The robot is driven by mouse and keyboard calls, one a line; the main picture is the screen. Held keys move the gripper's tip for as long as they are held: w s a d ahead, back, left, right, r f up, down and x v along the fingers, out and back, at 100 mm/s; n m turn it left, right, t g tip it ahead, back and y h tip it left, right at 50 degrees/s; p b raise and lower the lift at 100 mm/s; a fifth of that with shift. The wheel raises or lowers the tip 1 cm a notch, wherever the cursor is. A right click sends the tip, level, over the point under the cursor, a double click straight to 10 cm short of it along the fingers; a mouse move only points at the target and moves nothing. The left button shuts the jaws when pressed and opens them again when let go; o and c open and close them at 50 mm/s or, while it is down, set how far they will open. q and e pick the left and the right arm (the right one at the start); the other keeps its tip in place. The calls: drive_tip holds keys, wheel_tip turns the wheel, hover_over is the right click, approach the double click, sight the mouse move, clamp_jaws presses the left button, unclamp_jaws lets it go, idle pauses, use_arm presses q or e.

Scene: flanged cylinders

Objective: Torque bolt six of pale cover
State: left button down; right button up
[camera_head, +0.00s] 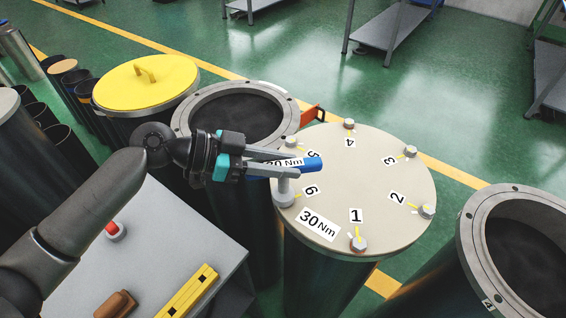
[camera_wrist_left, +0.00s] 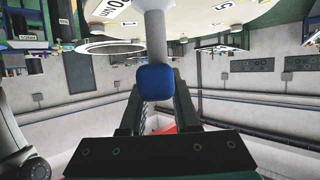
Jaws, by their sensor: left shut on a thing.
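The pale cover (camera_head: 365,180) lies on a dark cylinder, with numbered bolts around its rim and "30 Nm" labels. My left gripper (camera_head: 292,168) is shut on the blue-handled torque wrench (camera_head: 313,164) above the cover's left edge. The wrench's grey shaft and socket (camera_head: 284,193) stand over the bolt position beside label 6 (camera_head: 311,190); bolt six itself is hidden. In the left wrist view the blue handle end (camera_wrist_left: 155,85) sits between the fingers. Bolt one (camera_head: 359,243) and bolt two (camera_head: 427,211) have yellow marks beside them. My right gripper is not in view.
An open flanged cylinder (camera_head: 185,122) stands left of the cover, and another (camera_head: 470,220) at right. A yellow lid (camera_head: 125,88) is behind left. A grey table (camera_head: 195,235) at front left bears a yellow bar (camera_head: 188,293) and a brown object (camera_head: 116,304).

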use_arm(q)
drive_tip(key=shift+s+r, duration=0.1)
drive_tip(key=shift+r, duration=2.65)
